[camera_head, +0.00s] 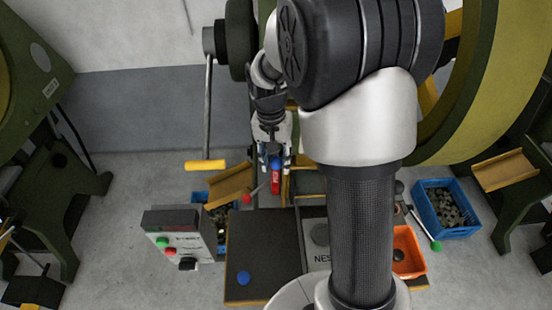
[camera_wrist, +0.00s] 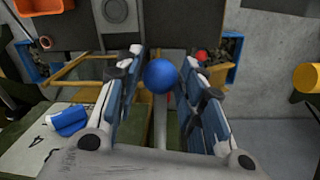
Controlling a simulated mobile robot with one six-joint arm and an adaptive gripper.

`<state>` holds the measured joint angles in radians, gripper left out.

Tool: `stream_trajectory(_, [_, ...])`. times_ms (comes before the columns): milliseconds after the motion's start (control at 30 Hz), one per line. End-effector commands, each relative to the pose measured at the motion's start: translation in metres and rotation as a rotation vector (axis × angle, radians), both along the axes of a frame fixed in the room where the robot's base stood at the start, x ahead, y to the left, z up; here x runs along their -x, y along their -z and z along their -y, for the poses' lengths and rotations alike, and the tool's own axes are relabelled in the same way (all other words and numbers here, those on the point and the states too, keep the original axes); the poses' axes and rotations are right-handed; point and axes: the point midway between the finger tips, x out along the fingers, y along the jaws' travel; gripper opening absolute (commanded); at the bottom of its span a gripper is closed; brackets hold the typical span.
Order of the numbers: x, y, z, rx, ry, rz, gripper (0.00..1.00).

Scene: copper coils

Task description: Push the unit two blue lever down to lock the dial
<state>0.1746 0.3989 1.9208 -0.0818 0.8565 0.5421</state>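A round blue knob (camera_wrist: 160,76), with a grey rod below it, shows between the two fingers of my gripper (camera_wrist: 163,80) in the wrist view. The fingers stand apart on both sides of it; I cannot tell whether either touches it. In the head view, my gripper (camera_head: 274,150) is above the machine, with a small blue part (camera_head: 275,163) at its tips and a red part (camera_head: 275,183) just below. Which unit the lever belongs to is not readable. No dial is clearly seen; my arm hides part of the machine.
A control box (camera_head: 181,240) with green and red buttons stands left of a dark table (camera_head: 262,255) bearing another blue ball (camera_head: 243,278). A yellow handle (camera_head: 205,165) hangs at left. A blue bin (camera_head: 478,229) and an orange bin (camera_head: 426,270) are at right.

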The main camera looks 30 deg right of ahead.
Motion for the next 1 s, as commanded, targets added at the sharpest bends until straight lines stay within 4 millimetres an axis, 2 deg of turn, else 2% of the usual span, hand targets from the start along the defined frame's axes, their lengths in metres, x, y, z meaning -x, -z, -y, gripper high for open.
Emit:
stream_trajectory(67, [0.000, 0.000, 0.000, 0.000, 0.000, 0.000, 0.28])
stream_trajectory(500, [0.000, 0.000, 0.000, 0.000, 0.000, 0.000, 0.00])
stream_trajectory(833, [-0.002, 0.001, 0.000, 0.002, 0.000, 0.006, 0.00])
stream_trajectory(1000, [-0.012, 0.008, 0.000, 0.017, -0.002, 0.041, 0.00])
